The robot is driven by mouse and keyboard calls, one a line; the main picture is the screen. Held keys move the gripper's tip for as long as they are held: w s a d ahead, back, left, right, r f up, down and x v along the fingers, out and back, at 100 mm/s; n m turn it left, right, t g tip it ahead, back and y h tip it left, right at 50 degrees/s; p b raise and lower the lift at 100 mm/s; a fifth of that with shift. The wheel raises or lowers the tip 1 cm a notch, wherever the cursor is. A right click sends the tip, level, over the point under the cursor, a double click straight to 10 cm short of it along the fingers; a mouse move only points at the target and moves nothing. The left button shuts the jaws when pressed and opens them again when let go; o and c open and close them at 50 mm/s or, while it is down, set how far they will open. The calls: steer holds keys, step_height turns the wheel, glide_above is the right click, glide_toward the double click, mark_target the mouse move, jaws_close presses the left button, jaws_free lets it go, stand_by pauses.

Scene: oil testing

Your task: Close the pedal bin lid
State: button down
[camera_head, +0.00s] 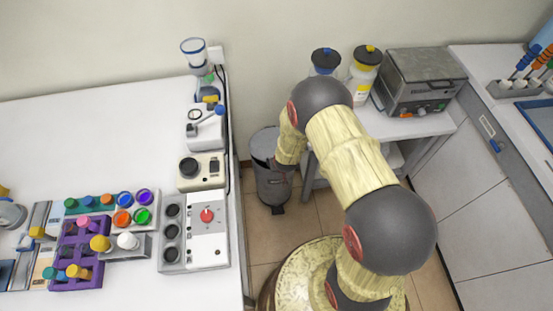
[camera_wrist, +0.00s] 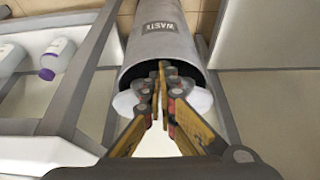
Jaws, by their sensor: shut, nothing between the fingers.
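The grey pedal bin (camera_head: 270,187) stands on the floor in the gap between the two benches in the head view. Its pale lid (camera_head: 262,142) shows at the top, partly behind my arm. In the wrist view the bin (camera_wrist: 165,45) fills the upper middle with its WASTE label, and a dark band shows under its rim. Parts of the pale lid (camera_wrist: 200,100) show on both sides of my fingers, and it looks raised. My gripper (camera_wrist: 160,75) is shut and empty, its tips over the bin mouth. Whether they touch the lid is unclear.
A white bench (camera_head: 120,150) with instruments and coloured caps stands close on the left. A bench with two capped bottles (camera_head: 363,72) and a grey hotplate box (camera_head: 425,80) stands on the right. Bench legs (camera_wrist: 85,75) frame the bin. Tiled floor (camera_head: 305,220) is open in front.

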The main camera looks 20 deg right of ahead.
step_height(320, 180, down, 7)
steer(key=s+b, duration=0.2)
steer(key=b, duration=0.2)
steer(key=shift+f, duration=0.2)
steer(key=shift+a, duration=0.1)
stand_by(0.3)
